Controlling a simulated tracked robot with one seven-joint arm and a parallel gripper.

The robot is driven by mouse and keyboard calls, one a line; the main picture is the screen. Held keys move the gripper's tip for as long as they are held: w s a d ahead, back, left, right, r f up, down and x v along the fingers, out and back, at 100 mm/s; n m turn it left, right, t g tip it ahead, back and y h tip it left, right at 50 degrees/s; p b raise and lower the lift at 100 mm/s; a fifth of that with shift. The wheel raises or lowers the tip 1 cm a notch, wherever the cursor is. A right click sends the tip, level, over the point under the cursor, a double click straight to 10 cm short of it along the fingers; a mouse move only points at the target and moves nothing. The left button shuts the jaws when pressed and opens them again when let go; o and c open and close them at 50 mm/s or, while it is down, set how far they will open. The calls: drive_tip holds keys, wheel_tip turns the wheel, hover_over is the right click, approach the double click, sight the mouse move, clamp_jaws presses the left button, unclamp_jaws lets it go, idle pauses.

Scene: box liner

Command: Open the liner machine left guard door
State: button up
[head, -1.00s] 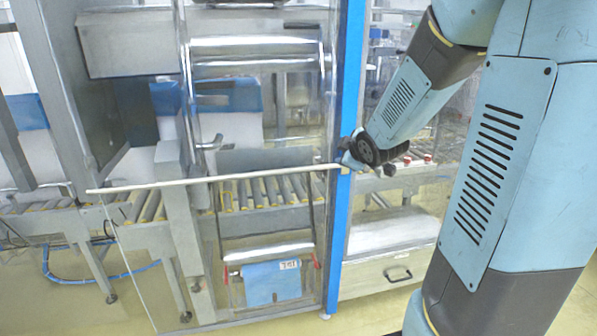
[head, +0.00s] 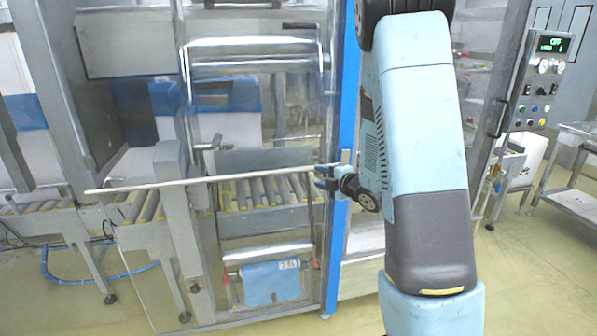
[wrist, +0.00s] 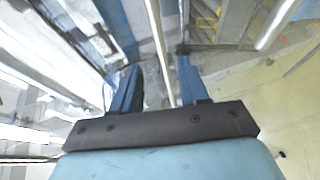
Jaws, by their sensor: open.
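The left guard door is a clear panel (head: 140,262) with a pale rail (head: 215,179) along its top edge. It stands in front of the machine, left of the blue post (head: 341,225). Its right end meets the post near a small tan fitting (head: 345,157). My gripper (head: 322,177) is at the right end of this rail, just left of the post. In the wrist view, my gripper (wrist: 157,80) has its two blue fingers apart. A thin pale bar (wrist: 159,45) runs between and beyond them; I cannot tell whether they touch it.
A control panel (head: 543,80) and a metal table (head: 575,200) stand at the right. The floor (head: 530,285) at front right is clear.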

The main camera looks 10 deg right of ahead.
sight(298, 170)
drive_tip(key=x, duration=1.2)
drive_tip(key=shift+w+a, duration=0.2)
drive_tip(key=shift+w, duration=0.1)
drive_tip(key=shift+c, duration=0.4)
drive_tip(key=shift+f, duration=0.1)
clamp_jaws()
